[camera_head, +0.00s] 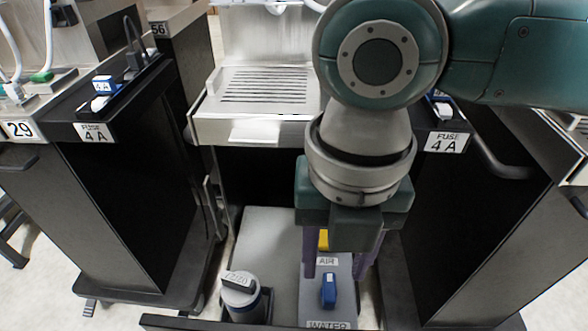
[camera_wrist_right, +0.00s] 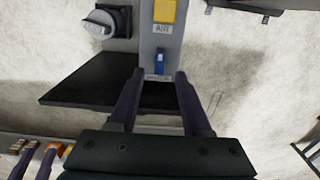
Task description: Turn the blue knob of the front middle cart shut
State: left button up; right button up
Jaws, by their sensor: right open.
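The blue knob (camera_head: 329,290) sits on a light grey panel low on the middle cart, above a label reading WATER. It also shows in the right wrist view (camera_wrist_right: 160,58), just beyond the fingertips and between their lines. My right gripper (camera_head: 336,270) points down over the panel, its two purple fingers apart and nothing between them. In the right wrist view the open fingers (camera_wrist_right: 160,75) appear not to touch the knob.
A yellow knob (camera_head: 323,240) labelled AIR is behind the blue one, partly hidden by my gripper. A round grey-topped rotary switch (camera_head: 240,285) stands to the left. Dark carts labelled FUSE 4A flank both sides, and a grilled tray (camera_head: 265,86) is above.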

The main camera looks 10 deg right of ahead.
aim_at(330, 287)
notch_tip(330, 287, down, 5)
jog(key=shift+f+b, duration=0.1)
jog(key=shift+b, duration=0.35)
grip_shut()
dwell(0.4)
